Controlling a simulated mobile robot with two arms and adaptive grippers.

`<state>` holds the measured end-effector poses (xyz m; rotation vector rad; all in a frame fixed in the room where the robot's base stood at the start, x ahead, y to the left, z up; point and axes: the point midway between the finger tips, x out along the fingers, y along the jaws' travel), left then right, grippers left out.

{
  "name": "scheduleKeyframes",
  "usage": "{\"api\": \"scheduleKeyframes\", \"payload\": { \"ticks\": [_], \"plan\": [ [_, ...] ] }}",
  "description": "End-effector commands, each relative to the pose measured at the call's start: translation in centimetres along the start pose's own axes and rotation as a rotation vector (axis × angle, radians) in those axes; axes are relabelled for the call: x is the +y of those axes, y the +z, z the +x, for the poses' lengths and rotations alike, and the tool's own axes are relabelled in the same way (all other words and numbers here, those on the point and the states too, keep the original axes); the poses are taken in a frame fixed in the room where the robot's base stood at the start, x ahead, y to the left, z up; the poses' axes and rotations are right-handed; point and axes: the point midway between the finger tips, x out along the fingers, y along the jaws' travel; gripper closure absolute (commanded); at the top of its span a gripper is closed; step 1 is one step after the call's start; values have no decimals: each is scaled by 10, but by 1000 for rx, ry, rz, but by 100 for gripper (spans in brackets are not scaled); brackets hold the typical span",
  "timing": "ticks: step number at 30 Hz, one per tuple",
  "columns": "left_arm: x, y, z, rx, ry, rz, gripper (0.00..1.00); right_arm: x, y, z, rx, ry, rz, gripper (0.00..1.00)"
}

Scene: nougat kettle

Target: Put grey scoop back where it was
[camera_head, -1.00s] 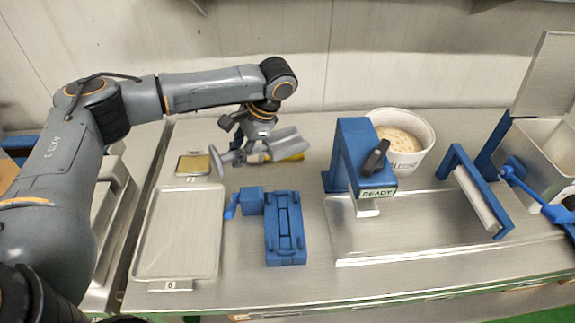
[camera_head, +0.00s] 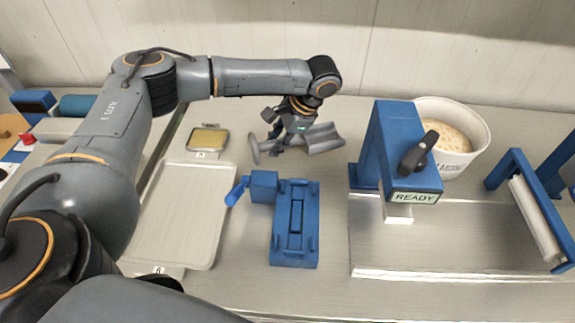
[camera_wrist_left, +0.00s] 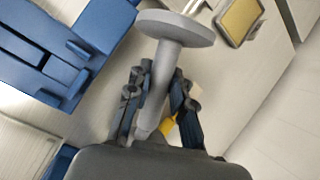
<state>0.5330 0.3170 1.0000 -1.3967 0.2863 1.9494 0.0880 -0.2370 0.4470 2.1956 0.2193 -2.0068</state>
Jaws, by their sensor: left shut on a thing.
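The grey scoop (camera_head: 322,139) is at the back middle of the table in the head view, its trough pointing right and its round-ended handle pointing left. My left gripper (camera_head: 284,141) is shut on its handle. In the left wrist view the grey scoop (camera_wrist_left: 172,35) shows its disc end and shaft between the fingers of my left gripper (camera_wrist_left: 160,100). I cannot tell whether the scoop touches the table. A small yellow piece (camera_wrist_left: 168,125) shows behind the fingers. My right gripper is not in view.
A blue fixture (camera_head: 295,225) stands in front of the scoop. A metal tray (camera_head: 185,215) and a small yellow-filled dish (camera_head: 208,139) lie left. A blue stand marked READY (camera_head: 385,150) and a white bucket (camera_head: 470,135) are right. Bare table lies between scoop and stand.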

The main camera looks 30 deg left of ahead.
Motion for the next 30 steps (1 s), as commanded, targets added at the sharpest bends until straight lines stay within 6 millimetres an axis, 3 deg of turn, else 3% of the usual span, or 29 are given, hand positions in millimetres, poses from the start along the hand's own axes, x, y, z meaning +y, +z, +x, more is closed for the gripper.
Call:
{"api": "scheduleKeyframes", "payload": {
  "ticks": [15, 27, 28, 30],
  "plan": [
    [15, -26, 61, -2, 0, 1, 100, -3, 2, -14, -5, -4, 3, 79],
    [17, -29, 68, -1, 1, 0, 100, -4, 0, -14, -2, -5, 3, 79],
    [17, -29, 69, -1, 1, 0, 76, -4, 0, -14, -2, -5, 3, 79],
    [17, -29, 68, 0, 1, 0, 62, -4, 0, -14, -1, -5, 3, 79]
  ]
}}
